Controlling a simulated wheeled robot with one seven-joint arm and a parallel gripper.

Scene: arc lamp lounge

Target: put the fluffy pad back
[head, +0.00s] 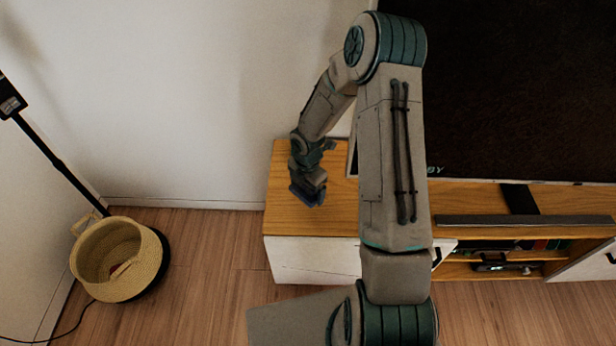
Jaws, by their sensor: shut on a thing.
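My gripper (311,199) hangs above the left part of the wooden cabinet top, pointing down. It is shut on a small dark blue thing (304,197), which I take to be the fluffy pad. It is small and partly covered by the gripper, so its texture cannot be told. The gap between it and the cabinet top is hard to judge from this view.
The wooden cabinet (285,217) bears a large dark screen (510,90) and a grey bar (520,221) on the right. A woven basket (140,284) with something reddish inside stands on the floor at left, beside a black pole (60,165). Floor between is clear.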

